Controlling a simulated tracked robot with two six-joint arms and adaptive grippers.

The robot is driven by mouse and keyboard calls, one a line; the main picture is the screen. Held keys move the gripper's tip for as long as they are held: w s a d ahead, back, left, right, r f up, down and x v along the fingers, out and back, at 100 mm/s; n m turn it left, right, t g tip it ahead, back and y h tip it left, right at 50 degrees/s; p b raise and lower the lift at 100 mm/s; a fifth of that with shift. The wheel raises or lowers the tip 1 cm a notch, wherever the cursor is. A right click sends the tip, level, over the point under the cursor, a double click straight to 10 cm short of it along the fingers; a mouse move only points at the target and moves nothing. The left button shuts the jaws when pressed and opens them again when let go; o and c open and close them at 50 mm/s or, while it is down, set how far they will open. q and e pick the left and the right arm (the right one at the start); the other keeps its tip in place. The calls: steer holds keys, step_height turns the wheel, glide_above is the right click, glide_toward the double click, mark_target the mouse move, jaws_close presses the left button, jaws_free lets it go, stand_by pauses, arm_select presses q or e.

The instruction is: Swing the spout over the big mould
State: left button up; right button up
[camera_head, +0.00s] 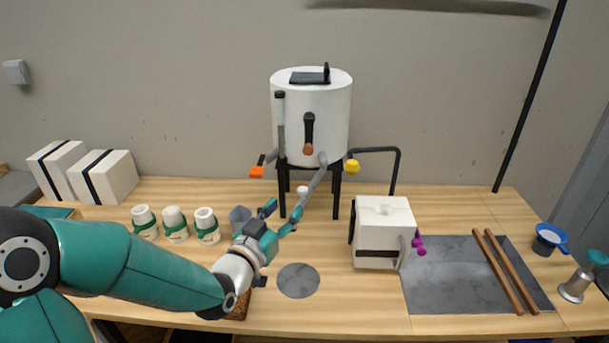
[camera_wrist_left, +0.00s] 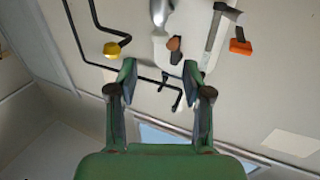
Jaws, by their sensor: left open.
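A white tank (camera_head: 312,110) stands on black legs at the back of the table. Its grey spout (camera_head: 316,177) slants down and left from the tank's lower front, with a pale knob near its low end. A white block mould (camera_head: 382,240) with a black strap and a hole in its top stands to the right, not under the spout's low end. My left gripper (camera_head: 283,212) is open beside the spout's low end; I cannot tell whether it touches. In the left wrist view the fingers (camera_wrist_left: 160,82) are apart with nothing clearly held. My right gripper is not in view.
An orange knob (camera_head: 257,171) and a yellow knob (camera_head: 352,166) flank the tank. White-green bottles (camera_head: 175,225) and strapped white blocks (camera_head: 103,176) stand left. A grey slab (camera_head: 440,290) with brown sticks (camera_head: 505,270) lies right. A grey disc (camera_head: 298,281) lies in front.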

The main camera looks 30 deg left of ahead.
mark_target(300, 192)
arm_select(q)
steer(key=w+p, duration=0.1)
steer(key=w, duration=0.2)
steer(key=w+a+p, duration=0.1)
steer(key=w, duration=0.2)
steer(key=w+p, duration=0.1)
steer(key=w, duration=0.2)
steer(key=shift+w+a+f, duration=0.15)
steer(key=shift+w+a, duration=0.05)
steer(key=shift+w, duration=0.1)
jaws_close()
